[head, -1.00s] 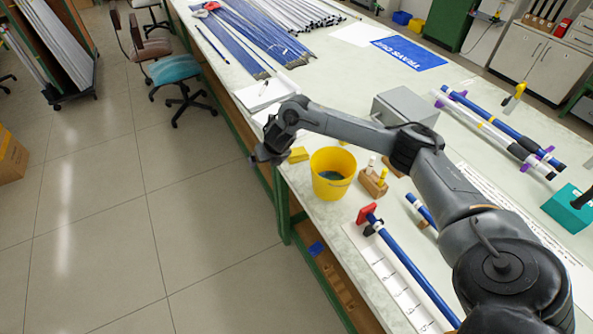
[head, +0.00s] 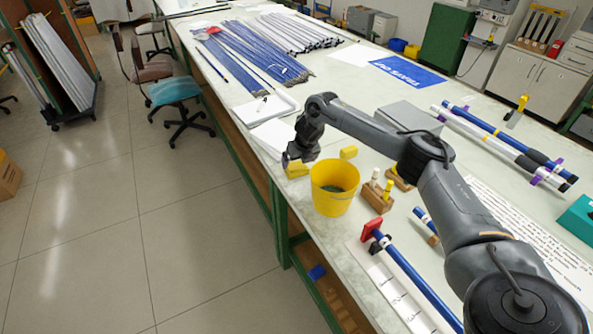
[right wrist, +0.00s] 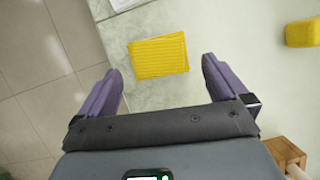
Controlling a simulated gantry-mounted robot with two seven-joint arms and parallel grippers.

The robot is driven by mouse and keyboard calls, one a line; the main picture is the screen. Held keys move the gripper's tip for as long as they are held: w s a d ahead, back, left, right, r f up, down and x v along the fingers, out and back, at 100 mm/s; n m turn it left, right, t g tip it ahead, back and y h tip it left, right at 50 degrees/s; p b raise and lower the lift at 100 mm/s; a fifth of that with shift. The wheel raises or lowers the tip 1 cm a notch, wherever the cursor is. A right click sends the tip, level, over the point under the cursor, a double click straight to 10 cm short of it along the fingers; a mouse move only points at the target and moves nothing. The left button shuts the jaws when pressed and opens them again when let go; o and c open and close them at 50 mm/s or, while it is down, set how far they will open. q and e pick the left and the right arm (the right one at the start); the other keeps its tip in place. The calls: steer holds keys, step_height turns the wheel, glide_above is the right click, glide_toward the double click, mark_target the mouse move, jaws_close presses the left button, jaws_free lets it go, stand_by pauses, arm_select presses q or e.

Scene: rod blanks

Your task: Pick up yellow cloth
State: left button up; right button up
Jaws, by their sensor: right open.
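The yellow cloth (right wrist: 158,56) is a flat, ribbed rectangle lying on the pale table top near the table's edge. In the head view the cloth (head: 297,170) is left of the yellow bucket, partly hidden by my right gripper (head: 288,160). In the right wrist view my right gripper (right wrist: 161,70) is open and empty, with its purple fingers apart on either side of the cloth's near end. The fingers appear to be above the table; their exact height is unclear. My left gripper is in neither view.
A yellow bucket (head: 333,190) stands right of the cloth. A yellow block (head: 348,152) lies behind the bucket and also shows in the right wrist view (right wrist: 302,32). A wooden holder (head: 378,195) stands beside the bucket. White paper (head: 272,138) lies beyond the cloth.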

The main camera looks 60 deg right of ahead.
mark_target(297, 166)
steer(key=x, duration=0.1)
steer(key=b+x, duration=0.1)
steer(key=x, duration=0.1)
steer(key=shift+a+f, duration=0.15)
steer(key=shift+f, duration=0.25)
steer(key=shift+w+f, duration=0.2)
steer(key=shift+f, duration=0.25)
steer(key=c, duration=0.7)
